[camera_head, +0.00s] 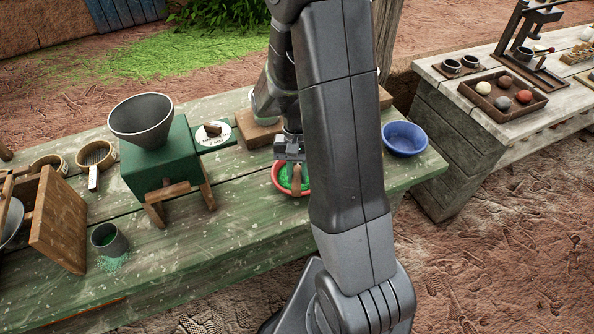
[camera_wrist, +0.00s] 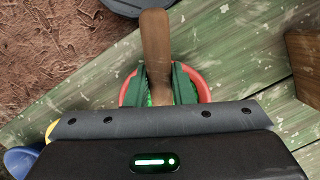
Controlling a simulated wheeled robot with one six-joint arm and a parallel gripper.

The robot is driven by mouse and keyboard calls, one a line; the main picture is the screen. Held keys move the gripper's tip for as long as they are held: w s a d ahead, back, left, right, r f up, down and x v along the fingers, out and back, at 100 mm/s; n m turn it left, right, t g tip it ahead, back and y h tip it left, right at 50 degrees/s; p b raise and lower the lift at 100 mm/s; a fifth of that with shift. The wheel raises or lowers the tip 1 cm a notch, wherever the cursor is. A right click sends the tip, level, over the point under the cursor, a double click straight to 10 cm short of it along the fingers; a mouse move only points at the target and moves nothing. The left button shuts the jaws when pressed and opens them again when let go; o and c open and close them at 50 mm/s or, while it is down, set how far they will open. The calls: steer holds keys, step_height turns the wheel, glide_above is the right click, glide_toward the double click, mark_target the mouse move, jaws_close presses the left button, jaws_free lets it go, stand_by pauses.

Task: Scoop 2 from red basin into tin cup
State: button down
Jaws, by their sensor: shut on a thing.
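The red basin (camera_head: 288,193) holds green material and stands on the green bench, partly behind my arm. My gripper (camera_head: 291,158) is directly over it, shut on the wooden handle of a scoop (camera_head: 296,176). In the wrist view the handle (camera_wrist: 156,45) passes between the green fingers of my gripper (camera_wrist: 158,88), with the basin's red rim (camera_wrist: 203,86) around them. The scoop's bowl is hidden, so I cannot tell whether it carries anything. A grey tin cup (camera_head: 118,244) stands at the front left of the bench, with green material inside and green grains spilled around its base.
A green box with a grey funnel (camera_head: 141,117) on top stands between cup and basin. A blue bowl (camera_head: 404,138) is right of the basin. A tilted wooden board (camera_head: 58,220) and sieves (camera_head: 97,156) are at the left. The bench front between cup and basin is clear.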

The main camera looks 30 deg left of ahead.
steer(key=shift+f+b, duration=2.15)
steer(key=shift+f, duration=0.95)
steer(key=shift+f, duration=0.1)
